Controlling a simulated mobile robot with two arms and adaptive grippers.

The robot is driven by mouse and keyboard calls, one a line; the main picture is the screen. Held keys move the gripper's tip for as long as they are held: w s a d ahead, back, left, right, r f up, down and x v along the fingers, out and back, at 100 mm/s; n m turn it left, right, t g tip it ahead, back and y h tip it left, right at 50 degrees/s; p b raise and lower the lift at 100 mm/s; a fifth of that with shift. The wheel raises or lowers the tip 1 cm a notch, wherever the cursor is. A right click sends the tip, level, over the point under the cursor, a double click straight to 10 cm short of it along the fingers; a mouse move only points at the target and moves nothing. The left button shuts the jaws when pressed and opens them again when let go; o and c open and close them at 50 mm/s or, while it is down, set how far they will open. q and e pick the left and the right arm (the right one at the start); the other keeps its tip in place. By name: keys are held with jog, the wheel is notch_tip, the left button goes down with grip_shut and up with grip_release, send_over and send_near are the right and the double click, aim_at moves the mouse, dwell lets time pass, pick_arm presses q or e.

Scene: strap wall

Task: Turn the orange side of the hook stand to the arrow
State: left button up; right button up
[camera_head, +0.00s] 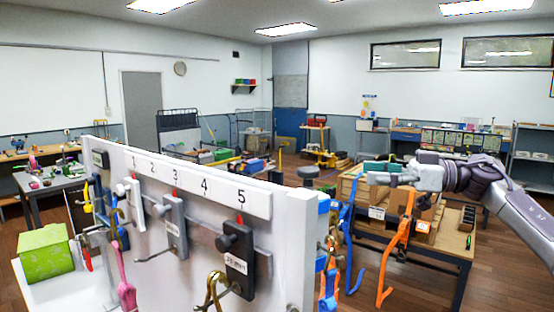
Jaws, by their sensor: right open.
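A round dark disc (308,172) on a short post shows behind the white wall panel; I cannot tell whether it is the top of the hook stand. A blue strap-like piece (348,235) and an orange one with a hooked lower end (400,243) hang right of the panel; I cannot tell what holds them. My right gripper (378,175) comes in from the right, open, above the orange piece and apart from the panel. Small red marks (240,216) show under the panel's numbers; I cannot tell which is the arrow. My left gripper is not in view.
The white panel (150,215) carries a strip numbered 1 to 5 (205,187), dark clamp blocks (238,262), brass hooks and coloured straps. A green box (45,252) stands at the left. A table with wooden boxes (455,248) is behind my right arm.

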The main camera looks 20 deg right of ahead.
aim_at(309, 169)
jog(key=p+x, duration=0.4)
jog(key=x, duration=0.8)
jog(key=shift+w+a+r, duration=0.1)
jog(key=shift+w+a, duration=0.05)
jog(key=shift+a, duration=0.15)
jog(key=shift+w+a, duration=0.3)
grip_shut()
